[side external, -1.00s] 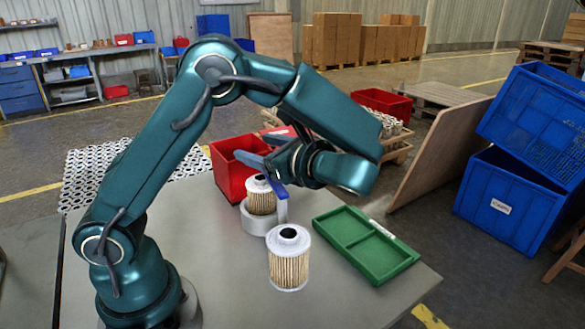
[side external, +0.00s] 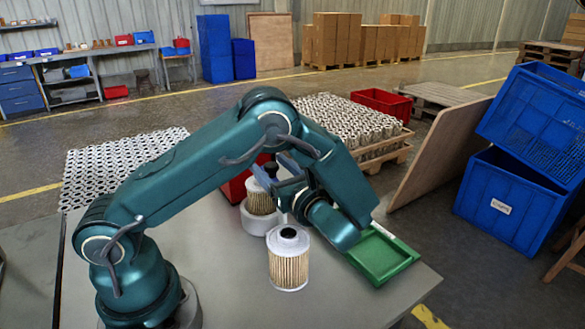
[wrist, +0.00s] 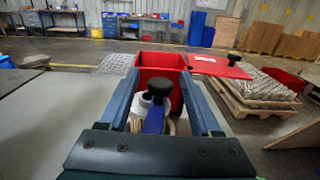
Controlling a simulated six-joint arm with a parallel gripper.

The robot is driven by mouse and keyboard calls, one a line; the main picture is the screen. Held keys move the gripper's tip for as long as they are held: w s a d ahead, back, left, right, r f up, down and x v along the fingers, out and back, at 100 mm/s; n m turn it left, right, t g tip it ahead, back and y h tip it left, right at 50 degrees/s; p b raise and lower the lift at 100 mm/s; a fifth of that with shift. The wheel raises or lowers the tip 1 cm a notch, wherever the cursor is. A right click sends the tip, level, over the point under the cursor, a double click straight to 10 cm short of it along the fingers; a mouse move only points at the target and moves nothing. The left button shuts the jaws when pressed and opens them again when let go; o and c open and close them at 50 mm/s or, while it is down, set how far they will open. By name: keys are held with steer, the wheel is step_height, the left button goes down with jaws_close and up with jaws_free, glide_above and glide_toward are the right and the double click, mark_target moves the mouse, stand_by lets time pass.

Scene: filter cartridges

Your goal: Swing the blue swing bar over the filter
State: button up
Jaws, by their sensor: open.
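A pleated filter (side external: 260,201) with a pale top stands in a round white holder (side external: 255,222) on the table. The blue swing bar (wrist: 154,121) carries a black knob (wrist: 160,88) and lies between my fingers in the wrist view. Part of the filter's pale top (wrist: 139,106) shows beneath it there. My gripper (wrist: 158,78) is open, its fingers on either side of the knob and apart from it. In the side view my gripper (side external: 272,174) is just above the filter, and the arm hides most of the bar and its post.
A second filter (side external: 289,262) stands free on the table in front of the holder. A red bin (wrist: 160,61) stands beyond the holder. The table's front left is clear.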

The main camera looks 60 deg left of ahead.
jaws_close()
stand_by(1.4)
